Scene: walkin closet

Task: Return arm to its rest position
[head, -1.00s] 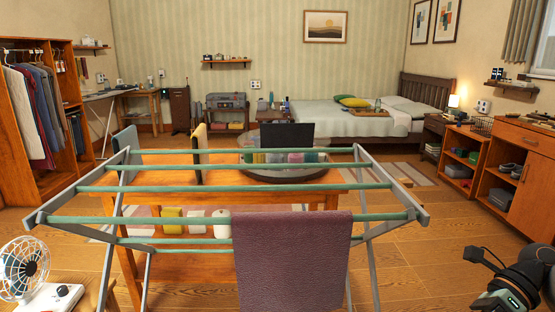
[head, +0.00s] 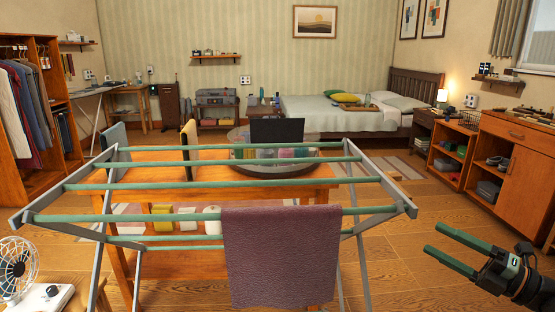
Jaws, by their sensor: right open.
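My right gripper (head: 449,250) shows at the lower right of the head view. Its two green fingers are spread apart and point left. Nothing is between them. It is to the right of the drying rack (head: 300,185), apart from it, with the wooden floor behind. A purple towel (head: 282,256) hangs over the front bar of the rack. My left gripper is not in the picture.
A wooden table (head: 190,172) stands behind the rack. A small white fan (head: 17,268) is at the lower left. A wooden cabinet (head: 525,180) with open shelves stands along the right wall. The floor (head: 410,225) between rack and cabinet is clear.

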